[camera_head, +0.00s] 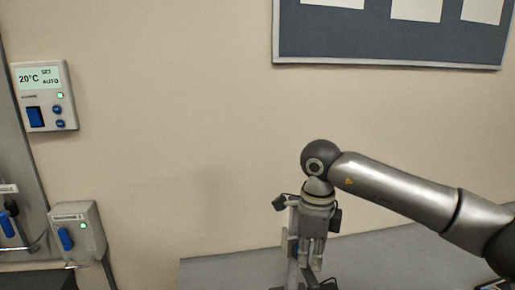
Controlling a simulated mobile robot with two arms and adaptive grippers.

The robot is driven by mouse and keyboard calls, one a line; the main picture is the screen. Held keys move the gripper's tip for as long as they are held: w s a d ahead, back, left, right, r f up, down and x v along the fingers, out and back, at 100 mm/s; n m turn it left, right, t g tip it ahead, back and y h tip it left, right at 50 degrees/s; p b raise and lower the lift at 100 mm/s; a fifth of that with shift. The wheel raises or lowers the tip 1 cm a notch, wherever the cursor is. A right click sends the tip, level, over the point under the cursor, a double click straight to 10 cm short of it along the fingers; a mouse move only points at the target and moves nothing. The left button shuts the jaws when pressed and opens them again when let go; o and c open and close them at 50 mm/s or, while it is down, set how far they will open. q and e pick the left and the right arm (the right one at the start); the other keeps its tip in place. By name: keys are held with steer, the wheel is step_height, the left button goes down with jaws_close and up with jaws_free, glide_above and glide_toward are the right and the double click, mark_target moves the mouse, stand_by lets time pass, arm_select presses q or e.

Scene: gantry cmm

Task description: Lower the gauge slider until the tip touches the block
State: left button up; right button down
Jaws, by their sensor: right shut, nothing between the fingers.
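My right gripper (311,261) points straight down at the bottom of the head view, right of centre. Its fingers are shut with nothing between them. Just behind and left of it stands a grey upright (292,246), likely the gauge stand, largely covered by the gripper. Small dark parts (326,284) show below the fingers at the picture's bottom edge. I cannot tell whether the gripper touches the stand. The slider, the tip and the block cannot be made out. My left gripper is not in view.
A grey table top (220,272) runs along the wall, bare to the left of the stand. A thermostat panel (45,95) and a dispenser-like box (78,234) hang at the left. A dark notice board (395,40) is high on the wall.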

mark_target(309, 271)
steer(key=shift+f+b, duration=1.05)
steer(key=shift+f, duration=0.45)
step_height(309, 271, down, 9)
steer(key=b, duration=0.6)
steer(key=shift+b, duration=0.4)
steer(key=shift+f+b, duration=0.65)
steer(key=shift+f, duration=0.05)
stand_by(0.6)
steer(key=shift+r+p, duration=1.9)
steer(key=shift+r, duration=1.65)
steer(key=shift+f, duration=0.1)
